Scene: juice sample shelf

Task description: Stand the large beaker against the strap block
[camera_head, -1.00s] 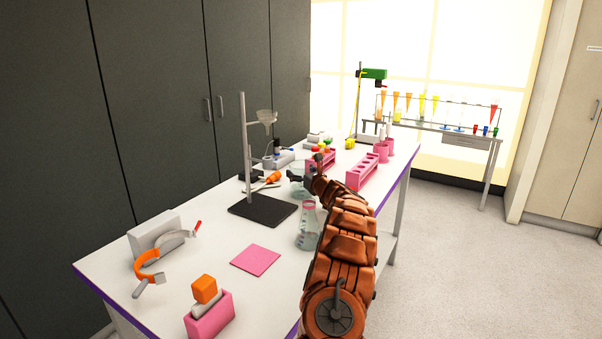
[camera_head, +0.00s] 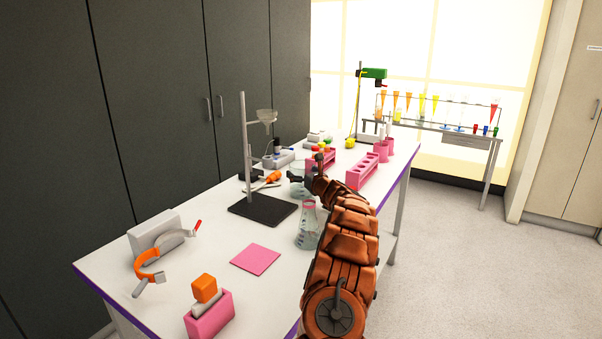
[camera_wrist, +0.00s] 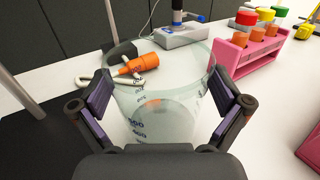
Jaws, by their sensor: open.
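The large beaker (camera_wrist: 160,105) is clear glass with dark volume marks and stands upright on the white table. It also shows in the head view (camera_head: 296,186), partly hidden by my gripper. My gripper (camera_wrist: 160,108) is open, with one purple-padded finger on each side of the beaker. Whether the pads touch the glass I cannot tell. A pale grey block (camera_head: 155,233) with an orange and grey strap beside it is at the table's near left, and looks like the strap block. The pink mat (camera_head: 255,257) lies flat to its right.
A retort stand (camera_head: 262,207) with a funnel is left of the beaker. A conical flask (camera_head: 307,230) stands close to my arm. An orange-handled tool (camera_wrist: 138,65) lies behind the beaker. A pink tube rack (camera_wrist: 245,60) is behind right.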

